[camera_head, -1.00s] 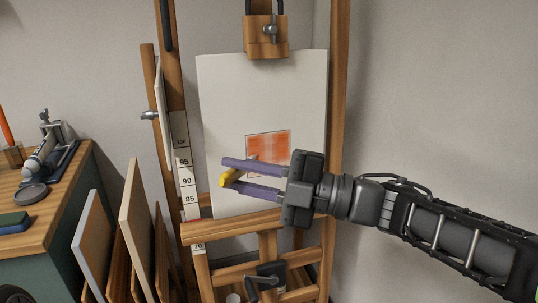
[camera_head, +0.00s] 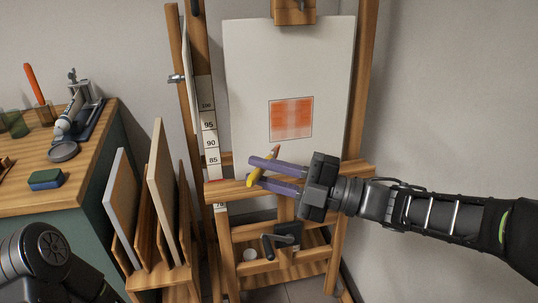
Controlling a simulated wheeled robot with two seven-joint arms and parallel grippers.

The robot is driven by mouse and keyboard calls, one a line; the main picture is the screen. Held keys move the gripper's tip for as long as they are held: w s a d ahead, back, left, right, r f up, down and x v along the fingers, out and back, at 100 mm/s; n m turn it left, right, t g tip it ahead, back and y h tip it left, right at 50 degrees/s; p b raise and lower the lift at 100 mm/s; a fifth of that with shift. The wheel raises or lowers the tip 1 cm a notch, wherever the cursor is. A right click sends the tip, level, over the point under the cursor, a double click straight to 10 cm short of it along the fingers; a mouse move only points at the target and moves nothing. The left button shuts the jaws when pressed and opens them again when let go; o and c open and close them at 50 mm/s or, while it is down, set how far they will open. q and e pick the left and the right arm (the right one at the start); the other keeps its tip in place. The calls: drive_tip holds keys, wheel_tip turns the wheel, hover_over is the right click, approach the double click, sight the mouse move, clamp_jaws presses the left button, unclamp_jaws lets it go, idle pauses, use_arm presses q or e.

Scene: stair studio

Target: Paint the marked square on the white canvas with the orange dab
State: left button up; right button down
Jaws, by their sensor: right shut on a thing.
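The white canvas (camera_head: 250,70) stands upright on the wooden easel (camera_head: 365,80). Its marked square (camera_head: 291,119) has a thin dark outline and is mostly covered with streaky orange paint, with paler streaks between. My right gripper (camera_head: 254,172) is shut on a yellow-handled brush (camera_head: 256,180), in front of the canvas's lower edge. The brush tilts up to the right; its tip is below the square and looks apart from it. My left arm (camera_head: 50,255) shows at the lower left, but its gripper is out of view. I cannot see the orange dab.
Boards stand in a wooden rack (camera_head: 160,275) between cabinet and easel. A ruler strip (camera_head: 210,140) runs beside the canvas.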

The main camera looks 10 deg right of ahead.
sight(278, 148)
drive_tip(key=shift+w, duration=0.15)
drive_tip(key=shift+w+a+f, duration=0.1)
drive_tip(key=shift+w+f, duration=0.05)
drive_tip(key=shift+w, duration=1.3)
drive_tip(key=shift+w+a+f, duration=0.1)
drive_tip(key=shift+w+f, duration=0.05)
drive_tip(key=shift+w, duration=2.05)
idle(0.4)
drive_tip(key=shift+w+d, duration=0.1)
drive_tip(key=shift+d, duration=1)
drive_tip(key=shift+w+d, duration=0.1)
drive_tip(key=shift+d, duration=1.15)
